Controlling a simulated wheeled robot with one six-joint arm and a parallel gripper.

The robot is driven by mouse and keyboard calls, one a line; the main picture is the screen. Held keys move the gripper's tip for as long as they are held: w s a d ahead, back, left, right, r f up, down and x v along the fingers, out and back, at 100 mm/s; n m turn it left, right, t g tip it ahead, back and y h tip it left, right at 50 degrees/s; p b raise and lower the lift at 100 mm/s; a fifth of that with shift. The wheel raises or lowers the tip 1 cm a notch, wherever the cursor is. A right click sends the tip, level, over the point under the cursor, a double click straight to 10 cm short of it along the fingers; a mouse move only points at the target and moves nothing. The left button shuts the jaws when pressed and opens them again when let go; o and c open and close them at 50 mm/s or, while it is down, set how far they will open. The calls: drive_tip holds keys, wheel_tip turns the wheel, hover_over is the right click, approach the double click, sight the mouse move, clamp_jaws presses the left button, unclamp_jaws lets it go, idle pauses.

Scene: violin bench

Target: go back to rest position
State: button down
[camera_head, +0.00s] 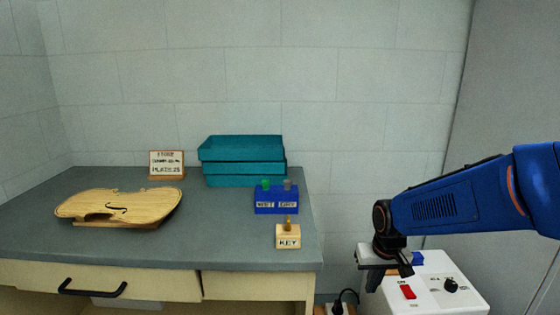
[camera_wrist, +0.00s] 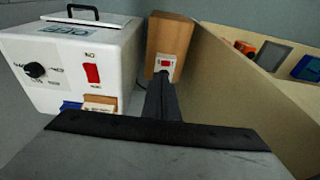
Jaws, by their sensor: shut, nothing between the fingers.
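My gripper (camera_head: 390,267) hangs beneath the blue arm at the right of the head view, just above and in front of the white box with a red switch and black knob. In the wrist view the dark fingers (camera_wrist: 160,88) are together with nothing held between them. The gripper is clear of the bench (camera_head: 215,231) and to the right of it.
The white box (camera_wrist: 72,62) is close to my gripper. A wooden block with a red-switched socket (camera_wrist: 167,60) stands beyond the fingers. On the bench are a violin plate (camera_head: 118,206), teal trays (camera_head: 243,168), a blue WET/DRY holder (camera_head: 276,204), a KEY block (camera_head: 288,239) and a sign (camera_head: 166,163).

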drive_tip(key=s+d+r+t, duration=0.1)
drive_tip(key=s+r, duration=0.4)
drive_tip(key=s, duration=0.5)
drive_tip(key=s+d+r+t, duration=0.1)
drive_tip(key=s+r, duration=0.4)
drive_tip(key=s, duration=0.5)
drive_tip(key=shift+d+t, duration=0.3)
drive_tip(key=shift+d, duration=0.45)
drive_tip(key=shift+s+d, duration=0.1)
